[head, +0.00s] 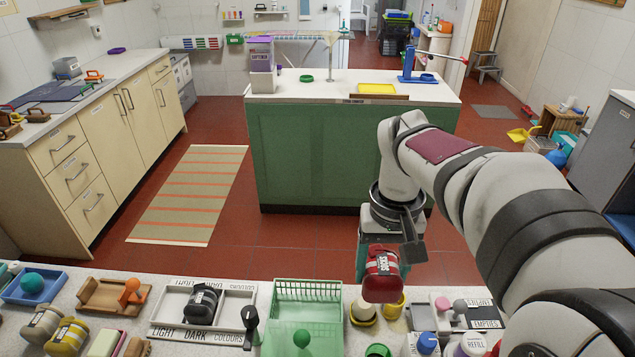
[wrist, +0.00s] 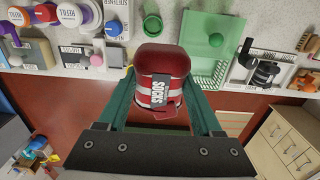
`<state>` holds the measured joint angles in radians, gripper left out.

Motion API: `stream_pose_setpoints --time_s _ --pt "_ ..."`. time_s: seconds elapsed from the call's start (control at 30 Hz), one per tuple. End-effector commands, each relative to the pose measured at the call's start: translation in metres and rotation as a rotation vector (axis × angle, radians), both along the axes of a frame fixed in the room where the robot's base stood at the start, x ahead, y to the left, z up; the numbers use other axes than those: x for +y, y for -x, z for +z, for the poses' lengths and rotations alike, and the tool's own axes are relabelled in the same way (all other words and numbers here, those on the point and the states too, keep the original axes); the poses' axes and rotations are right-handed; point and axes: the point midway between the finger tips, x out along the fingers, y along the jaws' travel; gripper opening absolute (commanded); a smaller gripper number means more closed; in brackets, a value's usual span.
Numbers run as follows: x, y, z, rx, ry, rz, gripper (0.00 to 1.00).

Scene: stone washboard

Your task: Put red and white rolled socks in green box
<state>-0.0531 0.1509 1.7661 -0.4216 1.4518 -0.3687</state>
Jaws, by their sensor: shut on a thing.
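The red and white rolled socks (head: 382,276) carry a dark "SOCKS" label and hang above the counter's far edge. They fill the middle of the wrist view (wrist: 162,68). My gripper (head: 380,264) is shut on them, with a teal finger on each side in the wrist view (wrist: 160,98). The light green box (head: 309,313) stands on the counter to the left of the socks, with a slatted back part. In the wrist view the box (wrist: 231,62) is to the right of the socks. The socks are outside the box, apart from it.
A white tray (head: 236,312) marked light, dark and colours holds a dark roll (head: 203,304), left of the box. A green round object (head: 301,339) is at the box's front. Cups, bottles and a grey tray crowd the counter on the right.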

Motion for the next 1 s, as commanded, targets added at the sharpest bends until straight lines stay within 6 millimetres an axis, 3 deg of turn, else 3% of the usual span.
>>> stream_pose_setpoints --time_s 0.07,0.2,0.4,0.57,0.67,0.9,1.0 --pt "-0.008 -0.013 -0.012 0.006 0.0 -0.001 0.03" --pt "-0.005 -0.03 -0.044 0.009 0.001 0.004 0.03" --pt "0.007 -0.046 -0.096 0.007 -0.001 0.002 0.03" --pt "0.015 -0.053 -0.126 0.003 -0.003 -0.003 0.03" --pt "0.033 -0.057 -0.14 0.003 -0.004 -0.001 0.03" --pt "0.104 -0.072 -0.184 0.002 -0.003 0.0 0.03" --pt "0.122 -0.076 -0.195 0.001 -0.004 -0.003 0.03"
